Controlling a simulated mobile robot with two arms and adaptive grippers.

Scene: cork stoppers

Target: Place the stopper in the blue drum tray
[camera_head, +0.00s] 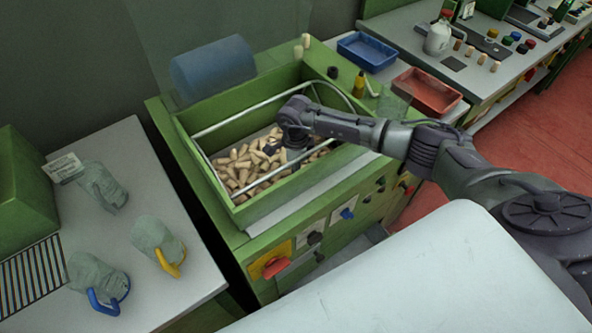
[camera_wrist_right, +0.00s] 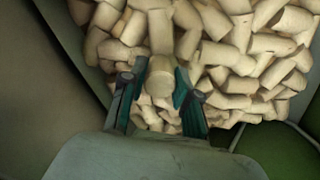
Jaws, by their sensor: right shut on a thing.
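Many pale cork stoppers (camera_head: 245,165) lie heaped in the green bin (camera_head: 285,192) of the machine, and the heap fills the wrist view. My right gripper (camera_head: 279,147) reaches down into the bin at the heap. In the wrist view my right gripper (camera_wrist_right: 160,76) is shut on one stopper (camera_wrist_right: 160,87), with a dark green finger on each side of it. This stopper is at or just above the heap; I cannot tell which. A blue drum (camera_head: 213,68) sits behind a clear panel at the back of the machine. A shallow blue tray (camera_head: 367,52) stands behind the bin, to the right. My left gripper is not in view.
A red tray (camera_head: 427,92) stands right of the blue one. A metal rail (camera_head: 240,117) crosses above the bin.

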